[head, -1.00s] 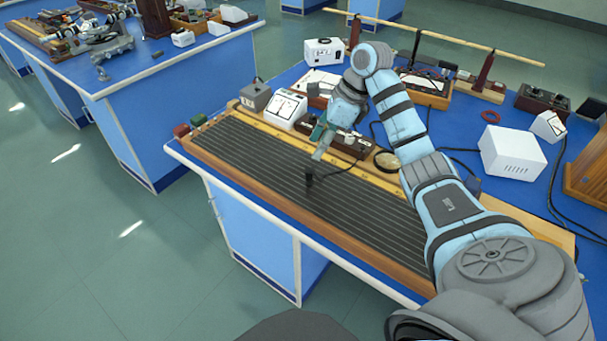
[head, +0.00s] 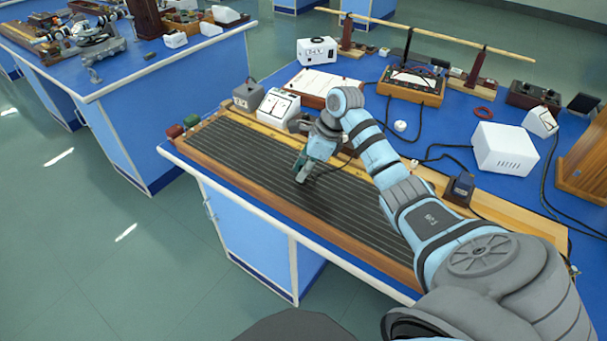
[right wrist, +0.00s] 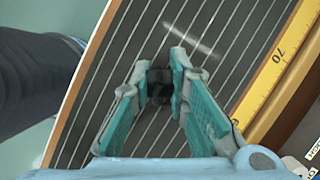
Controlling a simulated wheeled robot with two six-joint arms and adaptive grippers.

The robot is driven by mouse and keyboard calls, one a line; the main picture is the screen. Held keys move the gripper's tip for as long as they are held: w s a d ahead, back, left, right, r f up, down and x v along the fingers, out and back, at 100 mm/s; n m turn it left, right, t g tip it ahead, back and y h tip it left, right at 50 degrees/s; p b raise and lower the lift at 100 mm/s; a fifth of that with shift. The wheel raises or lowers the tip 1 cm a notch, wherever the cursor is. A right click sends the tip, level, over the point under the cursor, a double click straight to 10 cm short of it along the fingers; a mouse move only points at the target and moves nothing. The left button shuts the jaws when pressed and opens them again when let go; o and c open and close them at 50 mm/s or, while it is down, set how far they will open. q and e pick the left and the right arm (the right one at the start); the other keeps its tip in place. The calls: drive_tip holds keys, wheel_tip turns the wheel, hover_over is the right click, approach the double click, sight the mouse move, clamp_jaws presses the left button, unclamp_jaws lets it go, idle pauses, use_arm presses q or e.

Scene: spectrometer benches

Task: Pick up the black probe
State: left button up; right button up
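The black probe (right wrist: 160,83) stands on the ribbed dark board (head: 345,205). In the right wrist view it is a small dark block between the tips of my right gripper's two teal-padded fingers. My right gripper (right wrist: 160,68) is open around it; whether a pad touches it I cannot tell. In the head view my right gripper (head: 302,172) points down at the board and largely hides the probe. My left gripper is not in view.
A yellow scale (right wrist: 283,70) runs along the board's far side. A white meter (head: 278,106) and a grey box (head: 248,95) stand behind the board. A white box (head: 505,150) and black cables lie at the right. The board's left part is clear.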

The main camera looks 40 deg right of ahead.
drive_tip(key=shift+r, duration=0.1)
clamp_jaws()
wheel_tip(320, 180, up, 19)
drive_tip(key=p, duration=0.9)
drive_tip(key=f+b, duration=0.2)
drive_tip(key=f, duration=0.3)
drive_tip(key=s+f+b, duration=0.1)
drive_tip(key=f+b, duration=0.1)
drive_tip(key=f, duration=0.3)
drive_tip(key=s+f+b, duration=0.1)
drive_tip(key=f+b, duration=0.1)
drive_tip(key=f, duration=0.3)
drive_tip(key=shift+s+a+f+b, duration=0.1)
drive_tip(key=shift+s+a+b, duration=0.05)
drive_tip(key=shift+a+b, duration=0.2)
drive_tip(key=f, duration=0.1)
drive_tip(key=f+b, duration=0.1)
drive_tip(key=shift+w+d+f, duration=0.1)
drive_tip(key=shift+w+f, duration=0.1)
drive_tip(key=shift+f, duration=0.1)
drive_tip(key=shift+w+d+f, duration=0.15)
drive_tip(key=shift+w, duration=0.35)
drive_tip(key=shift+w+d+f, duration=0.1)
drive_tip(key=shift+w+d, duration=0.05)
drive_tip(key=shift+w, duration=0.4)
drive_tip(key=shift+f+b, duration=0.3)
drive_tip(key=shift+f, duration=0.2)
drive_tip(key=shift+w+a+b, duration=0.2)
drive_tip(key=shift+w+b, duration=0.1)
drive_tip(key=shift+w, duration=0.05)
